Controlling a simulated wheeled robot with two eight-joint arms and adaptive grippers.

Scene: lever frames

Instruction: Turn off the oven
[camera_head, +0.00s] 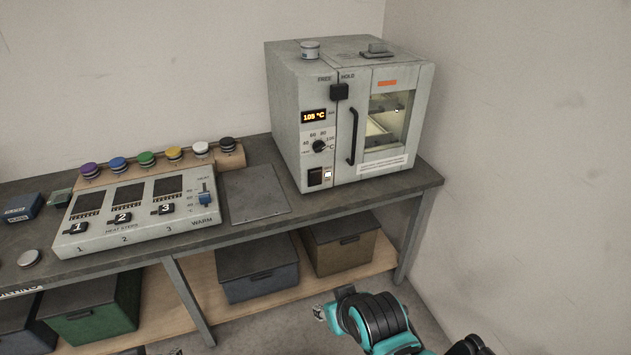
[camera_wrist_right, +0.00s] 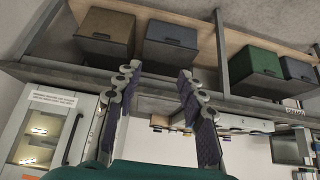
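The oven (camera_head: 286,125) is a grey box at the back right of the bench. Its display (camera_head: 314,115) is lit and reads 105 °C. Below are a black dial (camera_head: 319,146) and a black switch (camera_head: 315,177) beside a small lit lamp (camera_head: 327,174). A black block (camera_head: 339,91) sits under the words FREE and HOLD. The door (camera_head: 372,150) is shut with a vertical black handle (camera_head: 353,136); the inside glows. My right gripper (camera_wrist_right: 158,82) is open and empty in the right wrist view, apart from the oven, whose door shows at left. My left gripper is out of sight.
A heating panel (camera_head: 100,240) with numbered tabs and a WARM slider stands left of the oven. Several coloured knobs (camera_head: 146,158) line its back. A bare plate (camera_head: 253,193) lies between. Bins (camera_head: 257,272) fill the lower shelf. A wall rises right of the bench.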

